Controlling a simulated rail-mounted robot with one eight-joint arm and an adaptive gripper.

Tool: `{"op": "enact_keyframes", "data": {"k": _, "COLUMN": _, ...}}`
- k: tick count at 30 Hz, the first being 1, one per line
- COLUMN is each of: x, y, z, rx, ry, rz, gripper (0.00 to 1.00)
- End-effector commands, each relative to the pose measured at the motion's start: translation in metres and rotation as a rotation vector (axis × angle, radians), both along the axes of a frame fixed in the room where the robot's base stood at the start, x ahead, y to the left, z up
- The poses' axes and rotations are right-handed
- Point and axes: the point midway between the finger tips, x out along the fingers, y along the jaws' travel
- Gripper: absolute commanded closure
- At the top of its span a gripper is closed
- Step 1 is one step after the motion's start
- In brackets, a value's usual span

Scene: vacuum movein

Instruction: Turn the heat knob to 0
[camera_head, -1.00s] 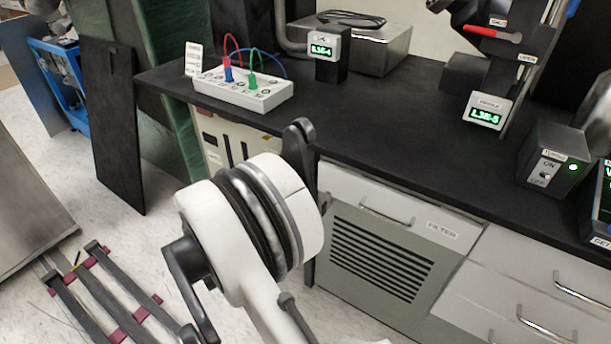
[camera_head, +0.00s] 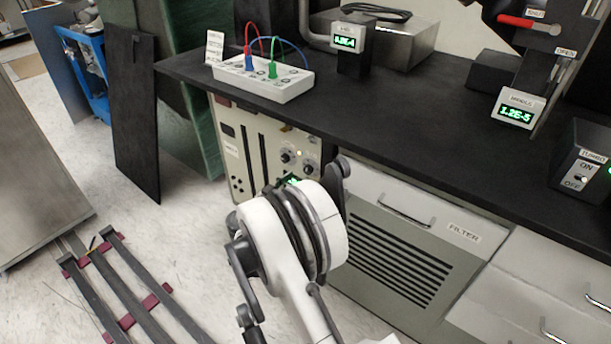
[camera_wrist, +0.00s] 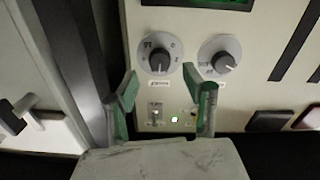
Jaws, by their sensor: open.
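Two round grey-white knobs sit side by side on a cream panel in the wrist view: the left knob (camera_wrist: 159,53) and the right knob (camera_wrist: 220,57). Their labels are too blurred to tell which is the heat knob. My gripper (camera_wrist: 162,82) is open and empty, with its green-faced fingertips spread just below the left knob in the picture. I see no clear contact. In the head view the panel (camera_head: 240,140) is under the bench, with its knobs (camera_head: 288,155) showing above my arm. My gripper's fingers are hidden there.
Small switches (camera_wrist: 155,110) and a green light (camera_wrist: 174,119) lie between my fingers on the panel. A green display (camera_wrist: 225,3) is at the top edge. A dark upright post (camera_wrist: 70,60) stands left. The filter cabinet (camera_head: 390,240) stands right of the panel in the head view.

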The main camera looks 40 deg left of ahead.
Motion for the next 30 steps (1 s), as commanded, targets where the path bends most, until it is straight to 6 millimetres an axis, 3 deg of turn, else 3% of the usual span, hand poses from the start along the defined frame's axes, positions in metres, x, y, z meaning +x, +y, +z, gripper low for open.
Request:
{"op": "enact_keyframes", "data": {"k": 3, "x": 0.021, "y": 0.0, "z": -0.002, "rx": 0.0, "ry": 0.001, "rz": -0.002, "gripper": 0.54}}
{"op": "enact_keyframes", "data": {"k": 9, "x": 0.043, "y": 0.0, "z": -0.001, "rx": 0.0, "ry": 0.0, "rz": -0.001, "gripper": 0.54}}
{"op": "enact_keyframes", "data": {"k": 21, "x": 0.05, "y": 0.001, "z": 0.0, "rx": 0.0, "ry": 0.0, "rz": 0.001, "gripper": 0.54}}
{"op": "enact_keyframes", "data": {"k": 30, "x": 0.05, "y": 0.001, "z": 0.0, "rx": 0.0, "ry": 0.0, "rz": 0.0, "gripper": 0.92}}
